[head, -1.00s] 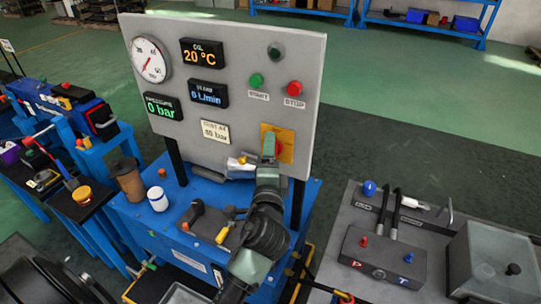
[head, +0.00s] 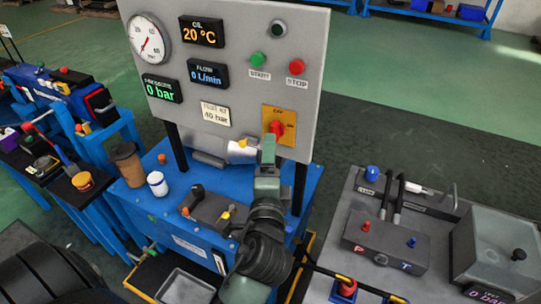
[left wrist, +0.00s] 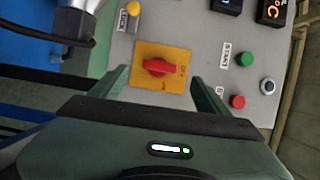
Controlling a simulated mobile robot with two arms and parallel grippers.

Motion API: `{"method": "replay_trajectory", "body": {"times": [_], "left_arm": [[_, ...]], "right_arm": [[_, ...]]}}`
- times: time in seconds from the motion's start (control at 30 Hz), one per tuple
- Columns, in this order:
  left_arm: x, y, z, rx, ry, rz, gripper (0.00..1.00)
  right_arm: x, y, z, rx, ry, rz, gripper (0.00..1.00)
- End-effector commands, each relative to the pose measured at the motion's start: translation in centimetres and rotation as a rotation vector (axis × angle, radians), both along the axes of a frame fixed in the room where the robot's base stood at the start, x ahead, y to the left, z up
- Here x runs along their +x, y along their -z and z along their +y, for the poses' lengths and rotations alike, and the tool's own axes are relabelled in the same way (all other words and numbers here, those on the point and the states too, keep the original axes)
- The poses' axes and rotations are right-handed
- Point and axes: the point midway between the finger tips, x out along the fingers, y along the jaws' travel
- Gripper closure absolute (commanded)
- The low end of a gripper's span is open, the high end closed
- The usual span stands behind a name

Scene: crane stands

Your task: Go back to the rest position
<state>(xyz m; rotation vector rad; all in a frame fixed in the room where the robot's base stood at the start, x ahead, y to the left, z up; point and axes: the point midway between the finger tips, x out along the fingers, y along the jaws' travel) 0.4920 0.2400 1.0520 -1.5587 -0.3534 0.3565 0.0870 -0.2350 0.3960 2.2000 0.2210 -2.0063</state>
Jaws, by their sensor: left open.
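My left gripper (head: 267,150) is in front of the lower right part of the grey gauge panel (head: 235,80), just below and left of the red rotary switch (head: 277,129) on its yellow plate. In the left wrist view my left gripper (left wrist: 158,82) is open, with nothing between its fingers. The red switch (left wrist: 157,66) shows clear beyond the fingertips, apart from them. The switch is mostly uncovered in the head view. My right gripper is not in view.
Below the panel, a blue bench (head: 128,212) holds a brown cup (head: 128,165), a white jar (head: 157,184) and a dark valve block (head: 210,208). A grey bench (head: 345,215) with hoses and a manifold (head: 385,245) stands to the right. Green floor is open behind.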

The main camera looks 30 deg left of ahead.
Motion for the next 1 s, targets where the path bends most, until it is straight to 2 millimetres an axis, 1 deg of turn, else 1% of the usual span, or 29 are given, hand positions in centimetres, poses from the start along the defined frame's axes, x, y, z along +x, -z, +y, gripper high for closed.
{"method": "replay_trajectory", "body": {"times": [0.37, 0.47, 0.57, 0.63, 0.67, 0.7, 0.77, 0.8, 0.9, 0.97, 1.0], "left_arm": [[0.0, 0.0, 0.0, -0.002, 0.000, 0.001, 0.24], [-0.4, 1.1, 0.4, -0.054, -0.006, 0.020, 0.24], [-1.6, 4.2, 1.2, -0.212, -0.025, 0.071, 0.24], [-3.1, 7.5, 1.8, -0.385, -0.057, 0.132, 0.24], [-4.0, 9.1, 1.9, -0.467, -0.075, 0.165, 0.24], [-5.4, 11.3, 1.9, -0.582, -0.103, 0.212, 0.24], [-7.5, 14.1, 1.7, -0.740, -0.151, 0.283, 0.24], [-8.9, 15.7, 1.4, -0.829, -0.183, 0.330, 0.24], [-12.3, 18.7, 0.3, -1.012, -0.262, 0.436, 0.24], [-14.2, 20.1, -0.4, -1.098, -0.309, 0.495, 0.24], [-15.5, 20.8, -0.9, -1.150, -0.338, 0.534, 0.24]], "right_arm": [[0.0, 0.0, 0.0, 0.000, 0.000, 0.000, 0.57], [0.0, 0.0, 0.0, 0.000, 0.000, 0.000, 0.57], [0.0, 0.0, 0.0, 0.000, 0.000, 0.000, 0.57], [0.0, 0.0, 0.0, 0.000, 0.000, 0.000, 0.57], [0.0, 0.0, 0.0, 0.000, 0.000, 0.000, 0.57], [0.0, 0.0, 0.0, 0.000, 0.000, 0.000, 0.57], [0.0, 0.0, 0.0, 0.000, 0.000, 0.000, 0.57], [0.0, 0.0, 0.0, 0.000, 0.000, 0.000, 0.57], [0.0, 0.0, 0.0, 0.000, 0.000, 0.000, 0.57], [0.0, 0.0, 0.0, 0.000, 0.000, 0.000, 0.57], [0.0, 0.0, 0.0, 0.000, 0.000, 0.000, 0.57]]}}
